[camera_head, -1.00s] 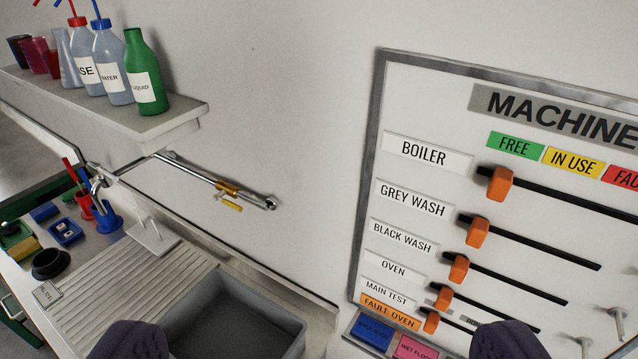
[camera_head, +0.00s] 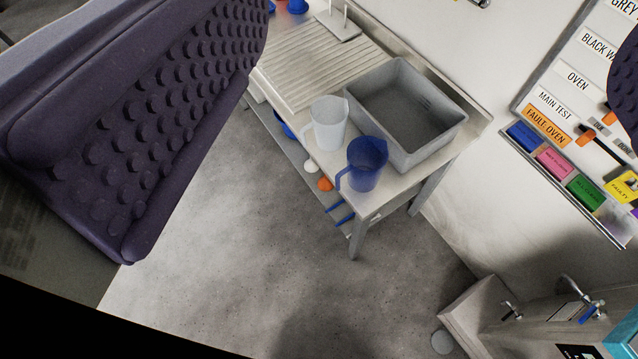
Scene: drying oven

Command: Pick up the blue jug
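The blue jug (camera_head: 366,163) stands upright on the front right corner of the metal sink table, its handle toward the lower left. A clear, whitish jug (camera_head: 328,124) stands just left of it. My gripper (camera_head: 375,160) shows as two dark purple padded fingers, a large one at the left edge and part of one at the right edge. They are wide apart with nothing between them close up. The jug is well beyond the fingers and appears in the gap between them. The fingers do not touch it.
A grey basin (camera_head: 408,115) sits behind the jugs, close to the blue one. A ribbed draining board (camera_head: 310,65) lies left. The machine board (camera_head: 570,85) is on the wall at right. A bench with taps (camera_head: 540,320) is at lower right. The grey floor (camera_head: 240,240) in front is clear.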

